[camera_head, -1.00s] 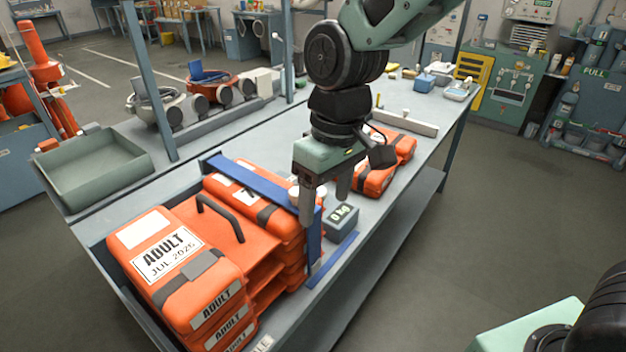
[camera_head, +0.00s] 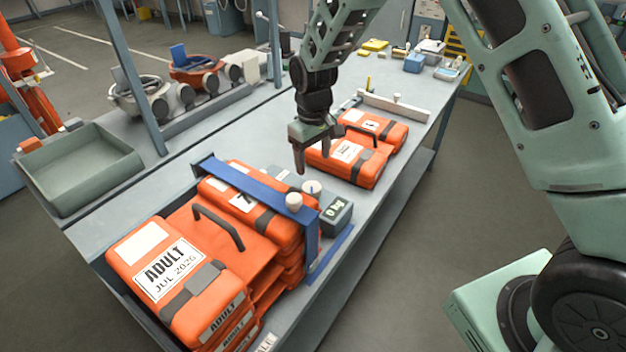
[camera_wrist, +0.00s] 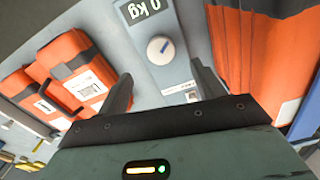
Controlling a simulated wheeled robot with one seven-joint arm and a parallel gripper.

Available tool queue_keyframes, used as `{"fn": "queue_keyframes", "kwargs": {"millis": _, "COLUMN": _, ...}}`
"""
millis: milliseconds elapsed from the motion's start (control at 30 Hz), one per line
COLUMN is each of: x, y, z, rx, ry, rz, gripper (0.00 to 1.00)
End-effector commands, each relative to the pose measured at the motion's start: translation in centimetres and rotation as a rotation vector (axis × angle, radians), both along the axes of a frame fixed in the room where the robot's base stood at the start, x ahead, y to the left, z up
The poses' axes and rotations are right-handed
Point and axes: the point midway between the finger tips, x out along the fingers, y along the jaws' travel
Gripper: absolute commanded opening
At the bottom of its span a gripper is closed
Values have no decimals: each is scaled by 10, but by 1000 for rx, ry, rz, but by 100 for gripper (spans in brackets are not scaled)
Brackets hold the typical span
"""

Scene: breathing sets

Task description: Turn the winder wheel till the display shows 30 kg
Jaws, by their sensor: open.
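The winder wheel, a small white round knob (camera_head: 312,187) with a dark blue mark, sits on top of a grey box beside the blue frame. In the wrist view the wheel (camera_wrist: 160,49) lies between my two fingers, beyond their tips. The display (camera_head: 337,208) on that box reads 0 kg, and it also shows in the wrist view (camera_wrist: 138,10). My gripper (camera_head: 316,158) is open and empty, pointing down above and behind the wheel, apart from it. In the wrist view its fingers (camera_wrist: 161,72) are spread wide.
A blue frame (camera_head: 250,186) spans the stacked orange ADULT packs (camera_head: 150,255), with another white knob (camera_head: 293,201) on it. More orange packs (camera_head: 345,158) lie behind the box. A green tray (camera_head: 85,165) stands at left. Bare bench (camera_head: 225,135) lies left of the gripper.

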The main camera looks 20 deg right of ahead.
Motion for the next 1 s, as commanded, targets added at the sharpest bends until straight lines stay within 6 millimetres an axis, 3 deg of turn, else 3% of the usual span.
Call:
{"fn": "queue_keyframes", "kwargs": {"millis": 200, "x": -1, "y": 0, "z": -44, "rx": -1, "ry": 5, "rz": 1, "gripper": 67}}
{"fn": "queue_keyframes", "kwargs": {"millis": 400, "x": -1, "y": 0, "z": -75, "rx": 0, "ry": 3, "rz": -1, "gripper": 67}}
{"fn": "queue_keyframes", "kwargs": {"millis": 600, "x": 0, "y": 0, "z": -89, "rx": 1, "ry": 0, "rz": 0, "gripper": 67}}
{"fn": "queue_keyframes", "kwargs": {"millis": 900, "x": 0, "y": 0, "z": -92, "rx": 0, "ry": -1, "rz": 0, "gripper": 67}}
{"fn": "queue_keyframes", "kwargs": {"millis": 1000, "x": 0, "y": 0, "z": -92, "rx": 0, "ry": 0, "rz": 0, "gripper": 42}}
